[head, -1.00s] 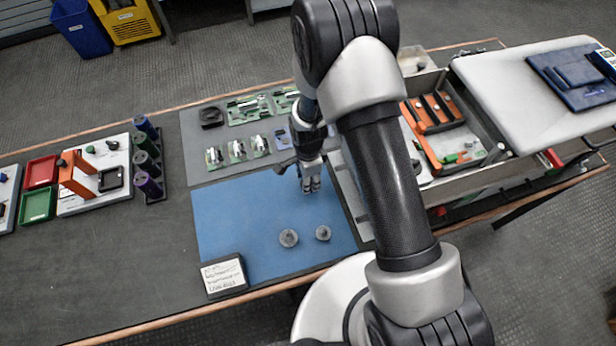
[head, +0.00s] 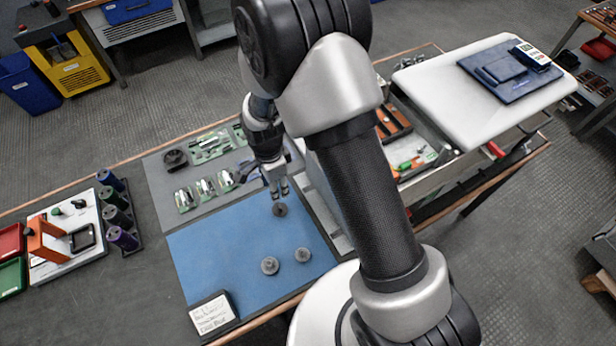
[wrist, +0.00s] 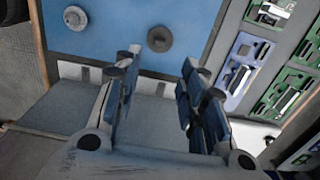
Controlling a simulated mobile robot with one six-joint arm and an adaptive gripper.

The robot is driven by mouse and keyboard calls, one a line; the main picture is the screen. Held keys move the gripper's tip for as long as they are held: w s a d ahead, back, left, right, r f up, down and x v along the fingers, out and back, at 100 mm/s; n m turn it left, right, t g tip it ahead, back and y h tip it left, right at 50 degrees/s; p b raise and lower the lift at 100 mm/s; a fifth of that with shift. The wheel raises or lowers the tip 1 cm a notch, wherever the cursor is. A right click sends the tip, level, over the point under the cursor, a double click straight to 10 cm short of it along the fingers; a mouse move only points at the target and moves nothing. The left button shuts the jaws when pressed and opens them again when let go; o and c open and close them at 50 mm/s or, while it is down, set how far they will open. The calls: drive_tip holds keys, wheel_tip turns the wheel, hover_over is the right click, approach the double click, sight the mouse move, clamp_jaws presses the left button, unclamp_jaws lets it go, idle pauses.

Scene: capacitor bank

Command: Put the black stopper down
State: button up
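The black stopper (head: 280,210) is a dark round knob on the blue mat (head: 215,250), just below my gripper's tips in the head view. In the wrist view the darker round stopper (wrist: 158,39) lies on the mat beyond the fingertips, apart from them. My gripper (head: 278,186) is over the mat's far right part. In the wrist view my gripper (wrist: 157,70) has its fingers spread, with nothing between them.
Two grey round stoppers, one left (head: 270,265) and one right (head: 302,254), sit nearer on the mat. A lettered card block (head: 212,316) stands at its near left corner. Green boards (head: 205,187) lie behind. Drawers (head: 408,150) stand to the right. The mat's left half is clear.

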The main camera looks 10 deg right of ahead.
drive_tip(key=s+d+r+n+t, duration=0.1)
drive_tip(key=s+d+r+n, duration=0.2)
drive_tip(key=r, duration=0.8)
drive_tip(key=s+d+r+n+t, duration=0.15)
drive_tip(key=d+r+n, duration=0.25)
drive_tip(key=r, duration=0.7)
drive_tip(key=s+d+r+n+t, duration=0.1)
drive_tip(key=s+d+r+n, duration=0.2)
drive_tip(key=s, duration=0.4)
drive_tip(key=s+d+r+n+t, duration=0.1)
drive_tip(key=s+d+r+n, duration=0.1)
drive_tip(key=s+r+n, duration=0.2)
drive_tip(key=s+r, duration=0.2)
drive_tip(key=s, duration=0.2)
drive_tip(key=shift+d+r+n, duration=0.25)
drive_tip(key=shift+d+n, duration=0.15)
drive_tip(key=shift+s, duration=0.1)
